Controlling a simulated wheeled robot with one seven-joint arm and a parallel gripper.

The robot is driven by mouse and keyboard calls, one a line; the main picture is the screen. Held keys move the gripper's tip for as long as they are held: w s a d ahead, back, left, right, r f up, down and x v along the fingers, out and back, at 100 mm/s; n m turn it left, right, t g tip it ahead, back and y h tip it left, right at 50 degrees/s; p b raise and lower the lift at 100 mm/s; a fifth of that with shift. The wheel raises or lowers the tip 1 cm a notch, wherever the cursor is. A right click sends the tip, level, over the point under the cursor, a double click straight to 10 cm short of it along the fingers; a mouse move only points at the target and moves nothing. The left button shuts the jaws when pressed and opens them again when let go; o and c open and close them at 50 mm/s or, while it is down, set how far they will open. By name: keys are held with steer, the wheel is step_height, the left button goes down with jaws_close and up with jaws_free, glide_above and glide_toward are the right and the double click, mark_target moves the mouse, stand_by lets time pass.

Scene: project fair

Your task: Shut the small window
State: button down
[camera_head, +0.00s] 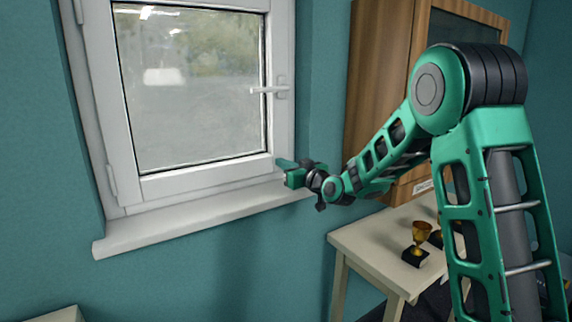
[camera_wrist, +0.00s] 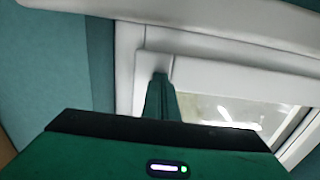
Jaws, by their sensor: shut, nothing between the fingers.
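The small window (camera_head: 200,178) has a white sash with hinges on its left and a glass pane. Its handle (camera_head: 268,90) on the right side lies level, pointing left. The sash sits in or very near its frame; I cannot tell whether a small gap is left. My gripper (camera_head: 281,163) is shut and empty at the lower right corner of the sash. In the wrist view my gripper's fingertips (camera_wrist: 160,78) overlap the white sash (camera_wrist: 235,80) near its seam with the frame; whether they touch is unclear.
A white sill (camera_head: 185,220) juts out below the window. A low table (camera_head: 365,243) at the right holds a gold trophy cup (camera_head: 420,234) on a dark base. A wooden cabinet (camera_head: 377,70) stands right of the window. The sill is clear.

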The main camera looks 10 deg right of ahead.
steer(key=shift+s+f, duration=0.5)
steer(key=shift+f, duration=0.1)
steer(key=s+d, duration=0.1)
steer(key=s+d+r, duration=0.1)
steer(key=s, duration=0.1)
steer(key=s+d, duration=0.1)
steer(key=s, duration=0.1)
steer(key=shift+r, duration=0.15)
steer(key=s+d+f+m+g+h, duration=0.1)
steer(key=s+d+f+g+h, duration=0.2)
steer(key=s+d, duration=0.45)
steer(key=s+d+f+m+g+h, duration=0.15)
steer(key=s+d+f+g, duration=0.35)
steer(key=s, duration=0.6)
steer(key=s+d+f+m+g+h, duration=0.2)
steer(key=s+d+f, duration=0.35)
steer(key=s, duration=0.35)
steer(key=s+d+m+g, duration=0.3)
steer(key=s, duration=0.8)
steer(key=s+d+m+g, duration=0.3)
steer(key=s+m, duration=0.1)
steer(key=s, duration=0.7)
steer(key=shift+s+g+h, duration=0.3)
steer(key=shift+h, duration=0.05)
steer(key=shift+w, duration=0.15)
